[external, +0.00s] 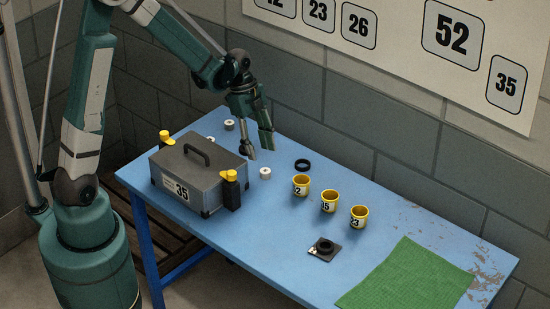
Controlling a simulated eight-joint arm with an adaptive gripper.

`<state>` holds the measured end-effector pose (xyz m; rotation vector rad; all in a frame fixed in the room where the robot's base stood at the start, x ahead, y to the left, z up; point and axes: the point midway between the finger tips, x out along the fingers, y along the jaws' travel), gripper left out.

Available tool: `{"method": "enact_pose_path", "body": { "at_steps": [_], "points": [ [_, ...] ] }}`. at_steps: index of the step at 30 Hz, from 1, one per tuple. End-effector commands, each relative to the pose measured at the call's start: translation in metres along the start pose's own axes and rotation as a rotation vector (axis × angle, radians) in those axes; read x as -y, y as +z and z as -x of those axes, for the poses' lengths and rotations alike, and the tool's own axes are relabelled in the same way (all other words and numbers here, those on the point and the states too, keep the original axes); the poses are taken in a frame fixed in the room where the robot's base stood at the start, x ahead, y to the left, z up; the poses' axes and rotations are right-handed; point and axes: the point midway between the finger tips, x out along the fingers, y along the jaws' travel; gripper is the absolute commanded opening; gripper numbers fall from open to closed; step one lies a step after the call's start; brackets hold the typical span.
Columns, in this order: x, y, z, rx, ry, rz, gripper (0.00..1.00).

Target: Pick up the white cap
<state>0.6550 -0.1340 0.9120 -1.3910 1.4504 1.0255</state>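Small pale round pieces lie on the blue table, and I cannot tell for certain which is the white cap. The clearest is a white cap-like piece (265,173) with a dark centre, right of the grey box. A greyer one (229,125) stands near the back edge, and another pale piece (210,139) is partly hidden behind the box. My gripper (257,147) points down over the back of the table with its fingers apart. Nothing shows between them. It is behind and slightly left of the clearest white piece, apart from it.
A grey lidded box (198,177) marked 35 has a handle and yellow-topped dark posts. A black ring (302,165), several yellow numbered cups (328,201) and a dark square plate with a ring (324,249) stand right. A green mat (405,277) covers the front right. The wall is close behind.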

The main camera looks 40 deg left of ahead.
Motion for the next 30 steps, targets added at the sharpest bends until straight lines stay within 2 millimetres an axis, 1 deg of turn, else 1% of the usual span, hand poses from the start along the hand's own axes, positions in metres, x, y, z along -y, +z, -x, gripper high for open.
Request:
{"method": "enact_pose_path", "body": {
  "at_steps": [6,9,20,23,26,30],
  "points": [
    [0.0,0.0,-0.017,0.0,0.0,0.0,0.39],
    [0.0,0.0,-0.022,0.0,0.0,0.001,0.39],
    [0.0,0.0,-0.023,0.0,0.0,0.0,0.39],
    [0.0,0.0,-0.026,0.0,0.0,0.0,0.39],
    [0.001,0.001,-0.033,0.0,0.0,0.0,0.39],
    [0.001,0.001,-0.048,0.0,0.0,-0.001,0.39]
  ]
}}
